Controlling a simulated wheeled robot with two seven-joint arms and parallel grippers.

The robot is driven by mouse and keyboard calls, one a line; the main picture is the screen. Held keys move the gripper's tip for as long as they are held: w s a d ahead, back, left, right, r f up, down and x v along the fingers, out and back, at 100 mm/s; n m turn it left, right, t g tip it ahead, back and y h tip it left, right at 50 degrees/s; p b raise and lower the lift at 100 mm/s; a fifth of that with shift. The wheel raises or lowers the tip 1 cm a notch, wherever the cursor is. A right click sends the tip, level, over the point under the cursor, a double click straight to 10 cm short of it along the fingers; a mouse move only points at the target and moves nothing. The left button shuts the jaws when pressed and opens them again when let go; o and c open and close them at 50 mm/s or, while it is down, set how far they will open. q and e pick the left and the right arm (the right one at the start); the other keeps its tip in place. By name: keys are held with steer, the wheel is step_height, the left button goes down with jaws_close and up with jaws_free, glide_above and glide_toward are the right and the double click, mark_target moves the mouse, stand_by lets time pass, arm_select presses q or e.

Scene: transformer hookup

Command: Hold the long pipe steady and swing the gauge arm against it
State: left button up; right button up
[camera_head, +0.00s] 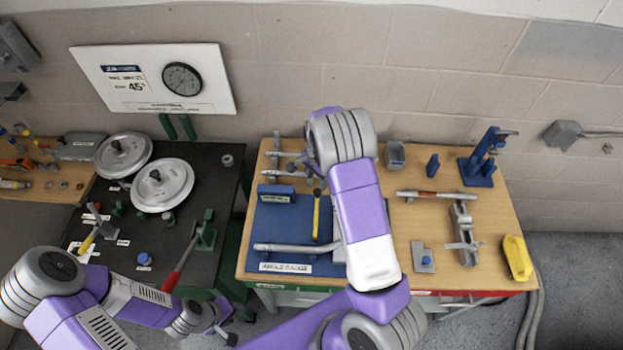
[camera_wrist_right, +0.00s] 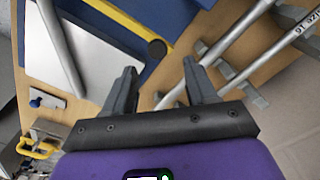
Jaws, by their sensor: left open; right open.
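A blue board (camera_head: 283,225) with a label at its front edge, apparently the angle gauge, lies on the wooden table. A long grey pipe (camera_head: 290,248) lies across its front part; its right end is hidden behind my right arm. A yellow bar (camera_head: 316,215), apparently the gauge arm, lies apart from the pipe. The right wrist view shows the yellow bar (camera_wrist_right: 122,20) with a dark round end and the pipe (camera_wrist_right: 60,45) at left. My right gripper (camera_wrist_right: 158,85) is open and empty above the table. My left gripper (camera_head: 228,332) is low at the left table's front, small and partly hidden.
Labelled pipes (camera_wrist_right: 240,30) rest on holders beside my right gripper. The dark left table (camera_head: 215,180) holds round metal lids.

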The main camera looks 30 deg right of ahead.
mark_target(317, 191)
step_height(317, 191, down, 6)
steer(key=shift+s, duration=0.15)
steer(key=shift+s+f, duration=0.1)
steer(key=shift+c, duration=0.2)
jaws_close()
